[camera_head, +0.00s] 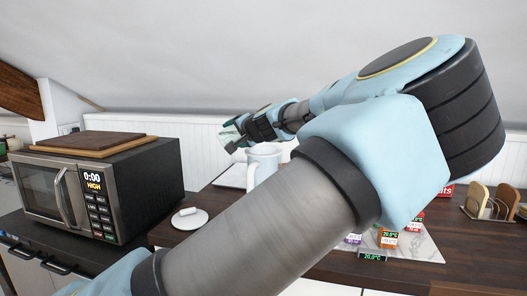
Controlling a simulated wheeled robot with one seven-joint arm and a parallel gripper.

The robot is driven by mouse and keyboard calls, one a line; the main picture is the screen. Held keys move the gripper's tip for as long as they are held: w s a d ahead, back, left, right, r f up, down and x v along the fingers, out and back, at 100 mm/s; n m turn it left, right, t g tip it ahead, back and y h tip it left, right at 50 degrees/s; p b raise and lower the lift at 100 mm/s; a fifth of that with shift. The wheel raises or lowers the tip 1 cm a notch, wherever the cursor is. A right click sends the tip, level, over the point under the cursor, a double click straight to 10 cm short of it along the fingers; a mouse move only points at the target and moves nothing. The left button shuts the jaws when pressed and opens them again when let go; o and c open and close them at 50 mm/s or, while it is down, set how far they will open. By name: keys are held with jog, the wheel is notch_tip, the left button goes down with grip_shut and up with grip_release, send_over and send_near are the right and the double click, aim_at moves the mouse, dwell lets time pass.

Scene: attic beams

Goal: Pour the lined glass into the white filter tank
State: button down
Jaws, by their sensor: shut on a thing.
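My gripper (241,138) is at the far end of my outstretched arm, above the counter and a little left of the white filter tank. It is shut on a small, pale, clear-looking thing, likely the lined glass (229,133), which looks tilted. The lines on the glass and its contents are too small to tell. The white filter tank (263,157) stands on the dark wooden counter, below and right of my gripper. My arm hides its lower right side, and I cannot see into it.
A microwave (95,190) with wooden boards (95,143) on top stands at left. A white plate (189,219) with a small white item lies near the counter edge. Several small displays and a pale board (420,245) are right of my arm, near a toast rack (488,205).

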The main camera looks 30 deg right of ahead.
jog(key=shift+f+m+t+y, duration=0.25)
jog(key=shift+m+t+y, duration=0.05)
jog(key=shift+m, duration=0.5)
dwell(0.7)
jog(key=shift+s+d+r+m+y+p, duration=0.2)
jog(key=shift+d+r+m+y+p, duration=0.1)
jog(key=shift+d+r+m+p, duration=0.3)
dwell(0.6)
jog(key=shift+d+r+m+t, duration=0.35)
jog(key=shift+m+t, duration=0.25)
jog(key=shift+m, duration=0.1)
dwell(0.6)
jog(key=shift+s+d+f+y, duration=0.1)
jog(key=shift+f+y, duration=0.1)
jog(key=shift+y, duration=0.1)
